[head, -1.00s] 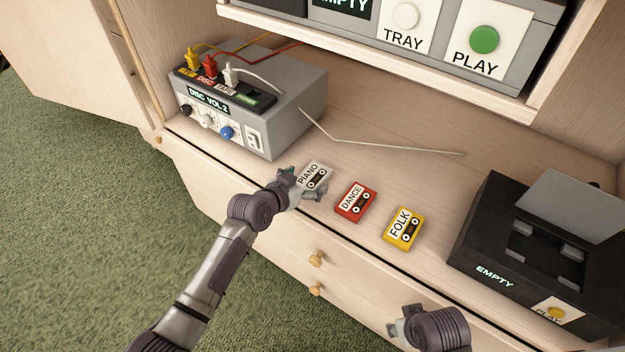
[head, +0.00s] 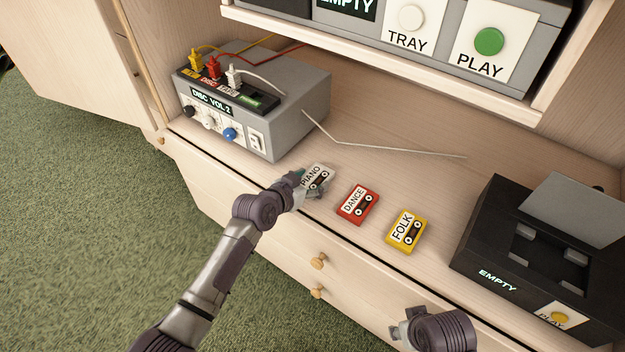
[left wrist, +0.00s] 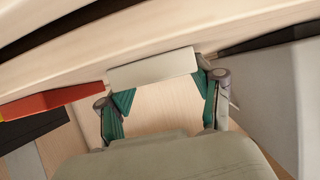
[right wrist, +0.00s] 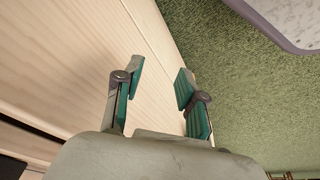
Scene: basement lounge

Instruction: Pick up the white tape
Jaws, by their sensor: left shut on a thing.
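The white tape (head: 317,177), labelled PIANO, is at the left end of a row of tapes on the wooden shelf. My left gripper (head: 308,184) is at the tape and shut on it. In the left wrist view the white tape (left wrist: 152,69) spans between the green-padded fingers of the left gripper (left wrist: 160,88). I cannot tell whether the tape touches the shelf. My right gripper (head: 402,330) is low in the head view, in front of the drawers. In the right wrist view the right gripper (right wrist: 158,85) is open with nothing between its fingers.
A red DANCE tape (head: 357,204) and a yellow FOLK tape (head: 406,231) lie to the right. A grey box with plugs (head: 290,125) stands behind left, a black EMPTY player (head: 480,250) at right. A pale cable (head: 390,149) crosses the shelf. The upper shelf (head: 400,72) overhangs.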

